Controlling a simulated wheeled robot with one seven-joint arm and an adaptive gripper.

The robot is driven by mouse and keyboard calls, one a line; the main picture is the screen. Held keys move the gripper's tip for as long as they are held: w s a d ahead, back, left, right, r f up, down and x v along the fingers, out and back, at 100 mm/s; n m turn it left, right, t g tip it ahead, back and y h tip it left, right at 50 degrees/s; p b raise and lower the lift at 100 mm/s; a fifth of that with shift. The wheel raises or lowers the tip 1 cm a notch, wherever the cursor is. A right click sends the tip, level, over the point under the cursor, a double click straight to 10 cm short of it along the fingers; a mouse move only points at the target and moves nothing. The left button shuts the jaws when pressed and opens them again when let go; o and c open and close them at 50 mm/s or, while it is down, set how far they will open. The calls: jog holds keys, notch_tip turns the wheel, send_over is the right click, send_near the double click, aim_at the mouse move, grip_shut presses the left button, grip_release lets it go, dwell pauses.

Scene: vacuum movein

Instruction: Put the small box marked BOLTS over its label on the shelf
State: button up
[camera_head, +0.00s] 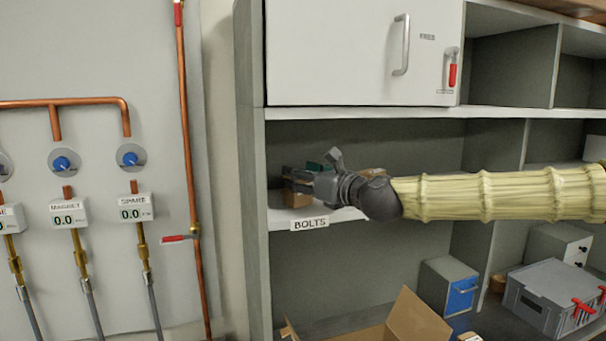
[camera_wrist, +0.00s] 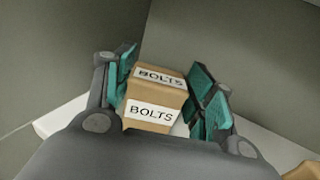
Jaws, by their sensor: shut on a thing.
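The small brown box marked BOLTS (camera_wrist: 155,97) sits between the green pads of my gripper (camera_wrist: 162,85) in the wrist view, with two BOLTS labels showing on it. My gripper is shut on it. In the head view my gripper (camera_head: 306,182) reaches into the shelf bay from the right, and part of the box (camera_head: 296,198) shows beyond and below the fingers. The shelf label BOLTS (camera_head: 310,224) is on the front edge of the shelf board (camera_head: 345,214), just below the box. I cannot tell whether the box touches the board.
A white cupboard door (camera_head: 350,50) is above the bay, and a grey side wall (camera_head: 252,200) is close on the left. Below are an open cardboard box (camera_head: 418,318), a blue-fronted box (camera_head: 460,294) and a grey case (camera_head: 548,300). Copper pipes (camera_head: 188,130) run left of the shelf.

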jog(key=shift+f, duration=0.15)
jog(key=o, duration=1.3)
jog(key=shift+c, duration=0.2)
jog(key=shift+r, duration=0.25)
jog(key=shift+s+d+f, duration=0.15)
jog(key=shift+s+d, duration=0.1)
jog(key=shift+d, duration=0.05)
jog(key=b+v, duration=0.3)
jog(key=v, duration=0.8)
jog(key=shift+s+b, duration=0.2)
jog(key=shift+b, duration=0.1)
